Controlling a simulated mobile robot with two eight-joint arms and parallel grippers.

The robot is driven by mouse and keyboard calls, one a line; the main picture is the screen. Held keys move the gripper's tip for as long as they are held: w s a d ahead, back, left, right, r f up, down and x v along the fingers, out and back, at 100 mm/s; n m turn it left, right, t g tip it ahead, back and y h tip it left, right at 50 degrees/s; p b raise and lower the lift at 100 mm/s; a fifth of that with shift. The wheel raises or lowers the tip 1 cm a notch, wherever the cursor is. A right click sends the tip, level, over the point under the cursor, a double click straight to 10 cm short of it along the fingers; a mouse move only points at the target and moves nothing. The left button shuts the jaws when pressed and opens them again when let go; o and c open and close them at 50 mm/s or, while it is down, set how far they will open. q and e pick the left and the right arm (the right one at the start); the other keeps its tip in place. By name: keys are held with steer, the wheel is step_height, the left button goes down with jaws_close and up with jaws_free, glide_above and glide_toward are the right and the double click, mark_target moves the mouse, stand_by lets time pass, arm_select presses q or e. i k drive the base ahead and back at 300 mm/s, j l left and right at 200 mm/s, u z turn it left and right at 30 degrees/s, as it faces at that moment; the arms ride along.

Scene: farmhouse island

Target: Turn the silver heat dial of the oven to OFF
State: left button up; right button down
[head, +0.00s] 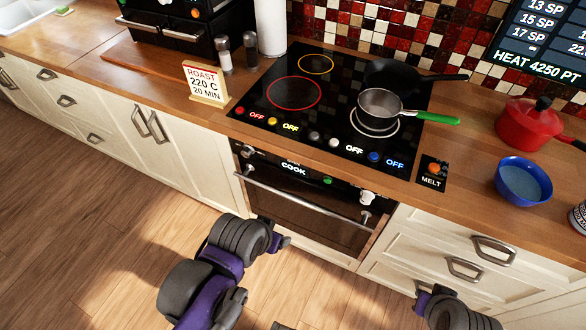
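The oven (300,212) sits under the black cooktop, its door closed with a long bar handle (305,197). Its control strip reads COOK (293,168) beside a green button (327,181). A pale silver-white dial (367,197) is at the strip's right end; a small dark and silver knob (248,151) is at its left end. Dial markings are too small to read. My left gripper (279,236) is in front of the oven door's lower part, apart from both knobs. My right gripper (424,298) is low in front of the right drawers. Finger openings are unclear.
A pan (379,103) with a green handle and a black skillet (390,75) stand on the cooktop. A card (205,84) reads ROAST 220 C 20 MIN. A red pot (527,125) and blue bowl (523,181) are at right.

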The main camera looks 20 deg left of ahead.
mark_target(247, 149)
steer(key=u, duration=1.35)
steer(key=i+j+u, duration=0.1)
steer(key=u, duration=0.3)
steer(key=i+u, duration=0.3)
steer(key=u, duration=0.15)
